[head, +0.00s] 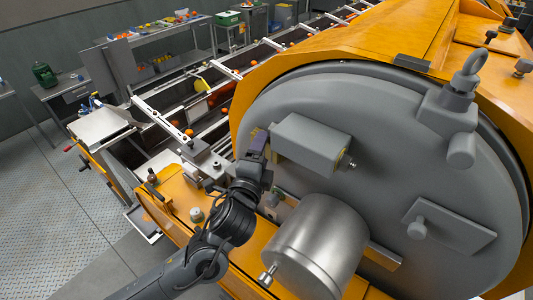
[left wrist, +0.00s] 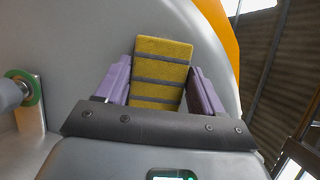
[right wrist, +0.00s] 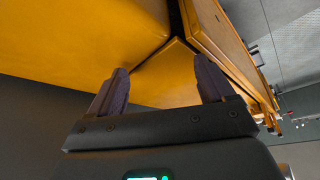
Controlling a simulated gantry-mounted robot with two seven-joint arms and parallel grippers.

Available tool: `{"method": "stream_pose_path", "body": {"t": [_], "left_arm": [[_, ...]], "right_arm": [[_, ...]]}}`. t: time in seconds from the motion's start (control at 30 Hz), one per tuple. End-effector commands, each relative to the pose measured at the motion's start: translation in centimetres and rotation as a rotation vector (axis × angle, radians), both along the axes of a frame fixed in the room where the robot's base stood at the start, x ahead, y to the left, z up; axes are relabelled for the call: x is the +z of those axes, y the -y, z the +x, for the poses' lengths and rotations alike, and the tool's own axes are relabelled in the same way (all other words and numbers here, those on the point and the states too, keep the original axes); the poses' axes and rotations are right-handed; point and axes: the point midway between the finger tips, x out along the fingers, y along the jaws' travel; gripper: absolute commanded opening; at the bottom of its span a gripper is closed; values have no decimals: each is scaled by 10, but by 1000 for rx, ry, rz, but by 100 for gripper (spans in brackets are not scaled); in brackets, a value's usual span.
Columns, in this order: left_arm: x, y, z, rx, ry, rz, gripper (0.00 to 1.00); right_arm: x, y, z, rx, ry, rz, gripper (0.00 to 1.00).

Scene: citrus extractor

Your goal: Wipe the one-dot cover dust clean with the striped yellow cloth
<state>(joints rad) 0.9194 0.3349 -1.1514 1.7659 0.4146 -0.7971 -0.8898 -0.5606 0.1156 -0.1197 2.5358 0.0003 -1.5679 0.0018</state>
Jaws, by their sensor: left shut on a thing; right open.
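The striped yellow cloth (left wrist: 161,73), with dark grey stripes, stands up between the purple fingers of my left gripper (left wrist: 160,88), which is shut on it. In the left wrist view a smooth grey surface lies behind the cloth; I cannot tell whether they touch. In the head view my left gripper (head: 257,145) is at the left part of the big round grey cover (head: 375,205), beside a grey box (head: 311,144) on it. I make out no dot mark or dust. My right gripper (right wrist: 160,88) is open and empty, facing orange panels.
A steel cylinder (head: 315,245) and an eye-bolt lug (head: 449,105) stick out from the cover. The orange machine housing (head: 360,45) surrounds it. A conveyor with oranges (head: 190,132) runs behind on the left. Patterned floor (head: 60,225) is clear at left.

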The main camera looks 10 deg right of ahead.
Motion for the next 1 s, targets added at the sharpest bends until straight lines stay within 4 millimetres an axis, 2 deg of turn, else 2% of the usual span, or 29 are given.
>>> {"method": "stream_pose_path", "body": {"t": [0.03,0.63,1.0], "left_arm": [[-1,-2,2,3,-1,1,44],[1,-32,28,4,0,0,44],[0,-29,30,0,0,-1,44]], "right_arm": [[-4,1,-2,1,-14,-4,82],[-3,1,-3,3,-36,-9,82],[-5,1,-2,3,-30,-9,82]]}}
